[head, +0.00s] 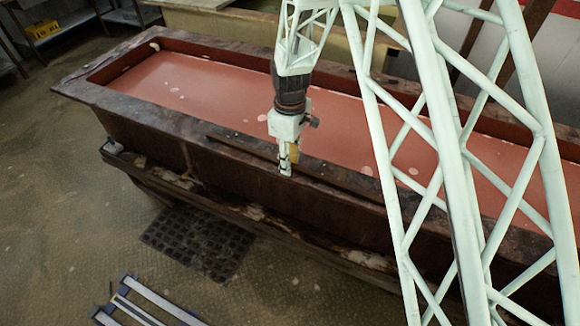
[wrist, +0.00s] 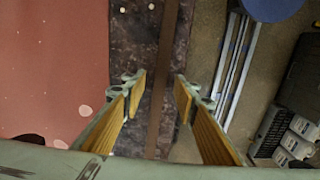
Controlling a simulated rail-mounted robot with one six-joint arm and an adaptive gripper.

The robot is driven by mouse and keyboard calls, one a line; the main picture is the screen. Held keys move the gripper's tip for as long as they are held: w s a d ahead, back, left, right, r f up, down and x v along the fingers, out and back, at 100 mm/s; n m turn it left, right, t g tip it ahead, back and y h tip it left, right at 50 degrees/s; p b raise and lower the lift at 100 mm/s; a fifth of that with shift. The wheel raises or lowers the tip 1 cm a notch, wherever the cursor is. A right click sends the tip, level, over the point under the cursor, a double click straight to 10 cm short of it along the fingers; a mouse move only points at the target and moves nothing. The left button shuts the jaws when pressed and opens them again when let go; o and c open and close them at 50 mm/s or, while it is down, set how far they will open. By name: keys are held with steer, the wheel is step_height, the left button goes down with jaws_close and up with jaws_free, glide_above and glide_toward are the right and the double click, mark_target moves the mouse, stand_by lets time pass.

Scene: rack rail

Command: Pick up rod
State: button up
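The rod is long, thin and brown. In the head view the rod (head: 236,148) lies along the near rim of a long trough. In the wrist view the rod (wrist: 164,55) runs lengthwise down the dark rim, between the two fingers. My gripper (head: 287,166) is above this rim in the head view. In the wrist view my gripper (wrist: 159,80) is open, with yellow-brown pads on both sides of the rod and nothing held. The height gap between fingertips and rod is hard to judge.
The long trough (head: 85,91) has a dark rim and a flat reddish surface (head: 190,88) inside. On the floor in front are a dark grid mat (head: 200,240) and a metal rail frame (head: 150,308). A yellow box (head: 41,30) stands at the far left. Open floor lies left.

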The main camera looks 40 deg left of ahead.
steer(key=shift+c, duration=0.2)
jaws_close()
steer(key=shift+r, duration=0.1)
stand_by(0.5)
steer(key=shift+r, duration=1.7)
steer(key=s+d+r+b, duration=0.1)
steer(key=s+d, duration=0.9)
steer(key=d, duration=0.2)
steer(key=shift+d+r, duration=0.15)
steer(key=shift+r, duration=0.05)
steer(key=shift+s, duration=0.1)
steer(key=shift+b, duration=0.3)
